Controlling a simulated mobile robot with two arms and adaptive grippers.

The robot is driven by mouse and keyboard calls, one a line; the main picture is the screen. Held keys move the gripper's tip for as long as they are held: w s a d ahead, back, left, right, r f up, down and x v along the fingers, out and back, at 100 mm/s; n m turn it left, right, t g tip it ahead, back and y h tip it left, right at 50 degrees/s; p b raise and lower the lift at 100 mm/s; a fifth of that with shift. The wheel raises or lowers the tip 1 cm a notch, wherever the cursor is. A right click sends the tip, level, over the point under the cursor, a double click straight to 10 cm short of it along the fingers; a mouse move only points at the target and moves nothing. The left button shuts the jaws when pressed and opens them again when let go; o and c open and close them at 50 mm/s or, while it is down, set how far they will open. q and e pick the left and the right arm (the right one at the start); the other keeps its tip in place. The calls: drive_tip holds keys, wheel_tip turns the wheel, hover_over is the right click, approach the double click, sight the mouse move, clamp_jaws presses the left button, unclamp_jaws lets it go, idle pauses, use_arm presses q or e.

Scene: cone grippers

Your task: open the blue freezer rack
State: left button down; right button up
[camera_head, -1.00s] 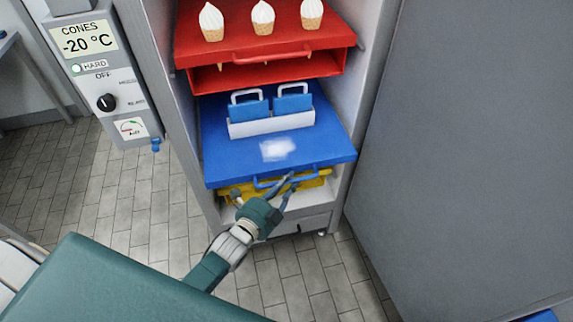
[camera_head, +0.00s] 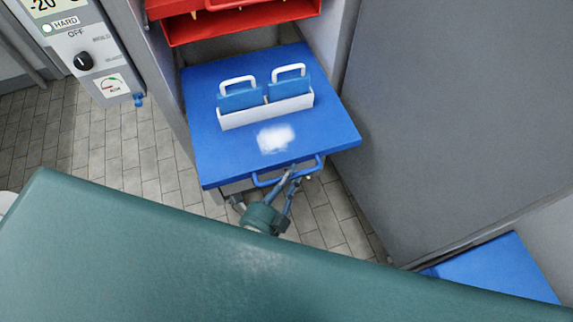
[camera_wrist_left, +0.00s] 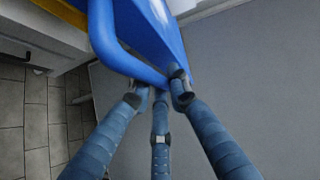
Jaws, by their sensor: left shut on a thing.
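The blue freezer rack (camera_head: 215,155) is pulled out from the freezer toward me in the head view. Its blue handle (camera_head: 312,165) runs along the front edge. My left gripper (camera_head: 290,175) is shut on the handle. The left wrist view shows the gripper's fingers (camera_wrist_left: 160,95) closed at the blue handle bar (camera_wrist_left: 112,50), with part of the rack (camera_wrist_left: 155,28) above it. My right gripper is not in view.
On the rack stand a white holder (camera_head: 265,112) with two blue pieces with white handles and a white frosty patch (camera_head: 275,138). The red rack (camera_head: 235,24) is above. A control panel (camera_head: 85,60) is left; a grey panel (camera_head: 430,130) is right.

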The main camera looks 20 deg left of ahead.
use_arm(q)
drive_tip(key=shift+s+d+f, duration=0.1)
drive_tip(key=shift+s+d, duration=0.35)
drive_tip(key=shift+s, duration=0.25)
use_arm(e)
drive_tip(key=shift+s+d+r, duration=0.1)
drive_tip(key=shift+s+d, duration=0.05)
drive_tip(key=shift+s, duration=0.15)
use_arm(q)
drive_tip(key=c, duration=1.9)
unclamp_jaws()
drive_tip(key=shift+d, duration=0.1)
drive_tip(key=shift+o, duration=1.4)
drive_tip(key=shift+s, duration=0.1)
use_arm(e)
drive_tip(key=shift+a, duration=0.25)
use_arm(q)
drive_tip(key=shift+s, duration=0.1)
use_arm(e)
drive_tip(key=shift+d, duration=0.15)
use_arm(q)
drive_tip(key=v, duration=1.2)
